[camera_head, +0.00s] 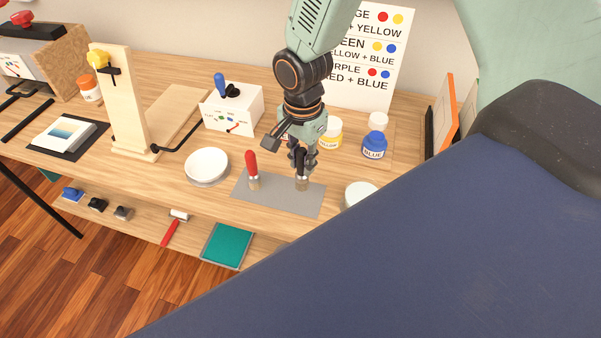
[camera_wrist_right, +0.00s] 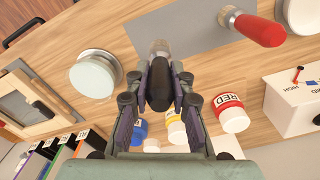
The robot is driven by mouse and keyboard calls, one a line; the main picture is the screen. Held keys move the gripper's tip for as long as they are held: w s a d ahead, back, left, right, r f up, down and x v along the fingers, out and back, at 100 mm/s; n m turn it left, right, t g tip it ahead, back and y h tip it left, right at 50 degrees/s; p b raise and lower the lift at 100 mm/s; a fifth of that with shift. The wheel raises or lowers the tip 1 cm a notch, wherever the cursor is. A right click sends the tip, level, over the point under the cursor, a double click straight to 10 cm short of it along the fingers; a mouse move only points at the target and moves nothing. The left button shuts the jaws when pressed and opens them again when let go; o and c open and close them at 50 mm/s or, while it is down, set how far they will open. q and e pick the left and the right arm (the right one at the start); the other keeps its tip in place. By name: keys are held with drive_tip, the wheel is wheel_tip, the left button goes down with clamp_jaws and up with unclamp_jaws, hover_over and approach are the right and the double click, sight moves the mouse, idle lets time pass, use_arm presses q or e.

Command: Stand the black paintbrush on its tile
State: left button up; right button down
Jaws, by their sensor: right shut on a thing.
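The black paintbrush (camera_head: 301,160) is upright, bristles down, in my right gripper (camera_head: 304,154), whose fingers are shut around its handle. Its pale lower end (camera_head: 302,184) is over the right half of the grey mat (camera_head: 283,203); I cannot tell whether it touches. In the right wrist view, the black handle (camera_wrist_right: 158,92) sits between the two fingers (camera_wrist_right: 160,83), with the pale end beyond. A red-handled brush (camera_head: 251,165) stands upright on the left part of the mat and shows in the right wrist view (camera_wrist_right: 262,30). No separate tile stands out. My left gripper is out of view.
A white bowl (camera_head: 207,164) is left of the mat and a pale round dish (camera_head: 359,192) right of it. Yellow (camera_head: 330,138) and blue (camera_head: 374,147) jars stand behind. A white box (camera_head: 243,108) is at back left. A lower shelf holds a teal-topped tray (camera_head: 228,246).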

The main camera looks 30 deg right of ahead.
sight(302, 173)
wheel_tip(302, 173, down, 4)
drive_tip(key=shift+s+d+r, duration=0.15)
drive_tip(key=shift+r, duration=0.1)
drive_tip(key=shift+f, duration=0.35)
drive_tip(key=shift+w, duration=0.25)
drive_tip(key=shift+s+a+f, duration=0.1)
drive_tip(key=shift+a, duration=0.1)
drive_tip(key=c, duration=1.5)
unclamp_jaws()
drive_tip(key=shift+s+d, duration=0.1)
drive_tip(key=shift+d, duration=0.05)
drive_tip(key=o, duration=0.3)
drive_tip(key=shift+o, duration=0.2)
drive_tip(key=shift+w, duration=0.2)
wheel_tip(302, 173, up, 12)
drive_tip(key=shift+r+p, duration=0.15)
drive_tip(key=shift+p, duration=0.15)
